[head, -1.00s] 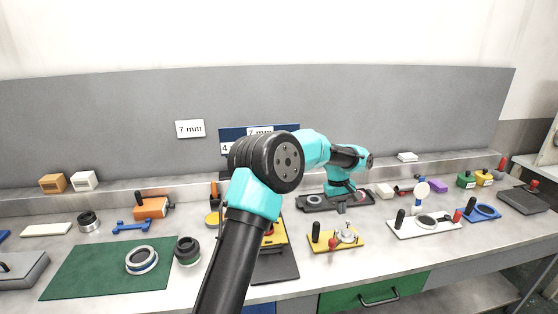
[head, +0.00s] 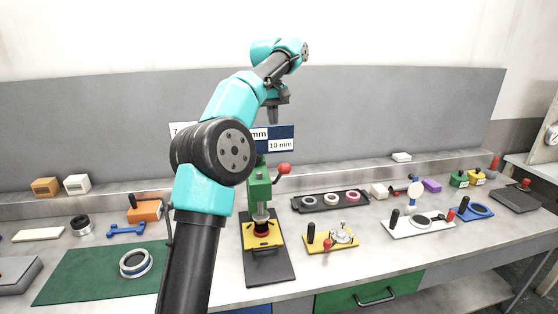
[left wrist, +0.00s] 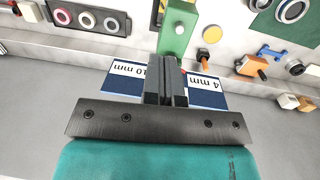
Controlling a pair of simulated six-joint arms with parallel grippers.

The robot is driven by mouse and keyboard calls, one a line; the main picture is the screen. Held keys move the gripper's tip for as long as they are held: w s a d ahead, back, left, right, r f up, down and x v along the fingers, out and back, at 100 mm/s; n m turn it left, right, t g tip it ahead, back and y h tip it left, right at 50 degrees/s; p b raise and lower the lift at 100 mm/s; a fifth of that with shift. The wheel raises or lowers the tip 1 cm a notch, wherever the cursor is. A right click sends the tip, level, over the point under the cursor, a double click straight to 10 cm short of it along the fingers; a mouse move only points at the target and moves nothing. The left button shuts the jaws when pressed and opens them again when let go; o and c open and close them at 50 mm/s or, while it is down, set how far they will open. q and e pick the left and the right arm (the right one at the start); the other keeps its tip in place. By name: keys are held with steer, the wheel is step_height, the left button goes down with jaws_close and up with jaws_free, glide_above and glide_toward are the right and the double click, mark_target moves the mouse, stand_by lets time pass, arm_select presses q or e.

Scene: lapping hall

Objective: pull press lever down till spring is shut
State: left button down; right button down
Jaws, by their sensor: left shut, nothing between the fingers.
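The press has a green head (head: 259,188) on a black base plate (head: 270,273), with a yellow fixture (head: 263,241) on the plate. Its lever ends in a red knob (head: 284,168) that sticks out up and to the right of the head. A metal plunger (head: 260,212) stands below the head above a red ring; I cannot make out the spring clearly. My left gripper (head: 273,116) is shut and empty, above the press and the knob. In the left wrist view its closed fingers (left wrist: 166,78) lie by the green head (left wrist: 178,30); the knob is mostly hidden there.
A blue sign board (head: 281,133) stands behind the press. A yellow clamp plate (head: 345,243) and a black tray of rings (head: 310,206) are to the right. A green mat (head: 80,284) lies left. My arm crosses in front, left of the press.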

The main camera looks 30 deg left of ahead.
arm_select(q)
steer(key=shift+f, duration=0.1)
steer(key=f, duration=0.4)
steer(key=d+f, duration=0.1)
steer(key=f, duration=0.3)
steer(key=d+f, duration=0.1)
steer(key=f, duration=0.3)
steer(key=shift+s+d, duration=0.2)
steer(key=shift+s, duration=0.2)
steer(key=shift+s+d+f, duration=0.2)
steer(key=shift+d+f, duration=0.15)
steer(key=shift+d, duration=0.15)
